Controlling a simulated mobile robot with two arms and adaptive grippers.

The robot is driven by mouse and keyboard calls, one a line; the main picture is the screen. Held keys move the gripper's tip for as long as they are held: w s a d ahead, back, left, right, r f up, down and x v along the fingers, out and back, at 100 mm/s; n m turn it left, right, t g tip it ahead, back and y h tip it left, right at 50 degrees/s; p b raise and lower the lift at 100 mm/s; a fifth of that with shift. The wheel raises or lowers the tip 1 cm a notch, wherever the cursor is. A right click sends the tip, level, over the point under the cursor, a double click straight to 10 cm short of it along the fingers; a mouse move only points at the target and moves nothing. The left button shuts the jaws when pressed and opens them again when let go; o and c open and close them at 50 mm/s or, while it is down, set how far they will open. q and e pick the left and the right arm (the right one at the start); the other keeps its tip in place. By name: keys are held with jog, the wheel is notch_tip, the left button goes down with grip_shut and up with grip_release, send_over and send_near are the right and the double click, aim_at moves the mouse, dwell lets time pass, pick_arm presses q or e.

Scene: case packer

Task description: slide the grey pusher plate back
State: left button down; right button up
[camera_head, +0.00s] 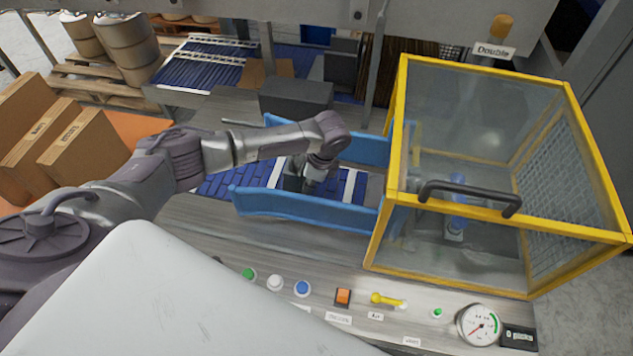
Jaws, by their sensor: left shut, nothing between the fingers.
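My left gripper (312,186) points down between the two blue guide rails (305,209), low over the blue conveyor belt (225,185). It is shut and holds nothing. A dark grey upright piece (292,176) stands close to the left of its fingers and may be the grey pusher plate. My wrist partly hides it, and I cannot tell whether the fingers touch it. A dark grey block (297,95) sits behind the far rail. My right gripper is not in view.
A yellow-framed clear guard box (490,200) with a black handle (470,193) stands right of the rails. In front is a panel with several buttons (302,288), a yellow lever (385,299) and a gauge (478,325). Cardboard boxes (80,150) stand at left.

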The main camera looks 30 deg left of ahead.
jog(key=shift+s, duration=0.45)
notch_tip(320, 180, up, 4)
jog(key=p, duration=0.4)
pick_arm(q)
jog(key=s+a+b, duration=0.1)
jog(key=s+a, duration=0.2)
jog(key=a, duration=0.9)
jog(key=s+a+b, duration=0.2)
jog(key=s+a, duration=0.1)
jog(key=a, duration=1)
jog(key=s+a+b, duration=0.1)
jog(key=s+a, duration=0.2)
jog(key=a, duration=0.9)
jog(key=shift+s+a, duration=0.35)
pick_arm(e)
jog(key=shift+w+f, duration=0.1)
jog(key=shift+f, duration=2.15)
pick_arm(q)
jog(key=w+d+r+p, duration=0.1)
jog(key=d+r, duration=0.5)
jog(key=r, duration=0.3)
jog(key=shift+w+d+r, duration=0.15)
jog(key=shift+w+r, duration=0.2)
jog(key=shift+r, duration=0.05)
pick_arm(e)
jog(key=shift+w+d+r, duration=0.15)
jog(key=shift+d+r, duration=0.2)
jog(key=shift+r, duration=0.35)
